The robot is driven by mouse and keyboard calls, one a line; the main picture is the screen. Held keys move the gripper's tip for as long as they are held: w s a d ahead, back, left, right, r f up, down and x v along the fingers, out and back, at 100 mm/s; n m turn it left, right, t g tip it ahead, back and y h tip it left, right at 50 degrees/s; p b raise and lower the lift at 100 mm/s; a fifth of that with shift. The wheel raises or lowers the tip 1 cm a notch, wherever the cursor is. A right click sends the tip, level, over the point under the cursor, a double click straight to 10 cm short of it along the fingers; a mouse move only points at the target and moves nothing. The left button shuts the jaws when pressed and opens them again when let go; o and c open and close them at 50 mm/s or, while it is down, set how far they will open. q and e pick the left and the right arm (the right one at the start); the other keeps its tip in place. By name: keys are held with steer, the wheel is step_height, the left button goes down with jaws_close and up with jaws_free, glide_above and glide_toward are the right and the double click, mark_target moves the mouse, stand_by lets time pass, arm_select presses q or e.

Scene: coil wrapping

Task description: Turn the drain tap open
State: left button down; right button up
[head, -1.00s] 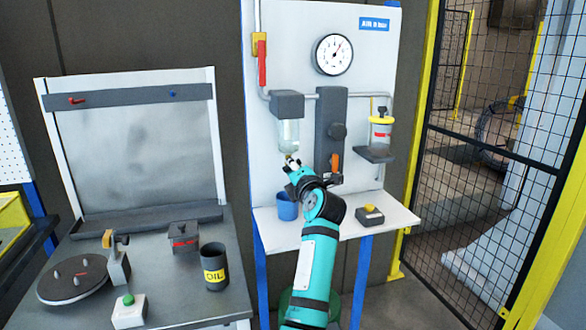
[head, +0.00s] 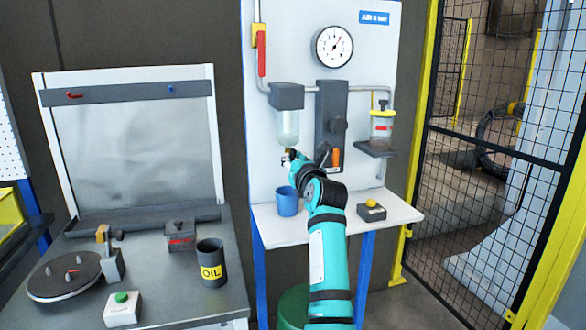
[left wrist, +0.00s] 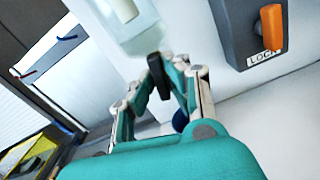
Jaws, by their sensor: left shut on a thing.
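The clear filter bowl (head: 288,126) hangs under a dark grey block on the white panel. The small brass drain tap (head: 288,150) is at its bottom end, mostly hidden by my fingers. My left gripper (head: 287,158) is right under the bowl, shut on the tap. In the left wrist view the bowl (left wrist: 130,30) comes down to my left fingers (left wrist: 170,75); the tap itself cannot be made out there. How far the tap is turned cannot be told. My right gripper is not in view.
A blue cup (head: 287,202) stands on the white shelf (head: 280,230) below the bowl. A yellow-buttoned box (head: 371,211) is to the right. An orange lock handle (head: 335,158) is close to the right of my gripper. A lubricator bowl (head: 381,128) hangs further right.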

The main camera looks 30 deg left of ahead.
arm_select(q)
steer(key=shift+n+b, duration=0.75)
steer(key=shift+n, duration=0.45)
steer(key=shift+r, duration=0.1)
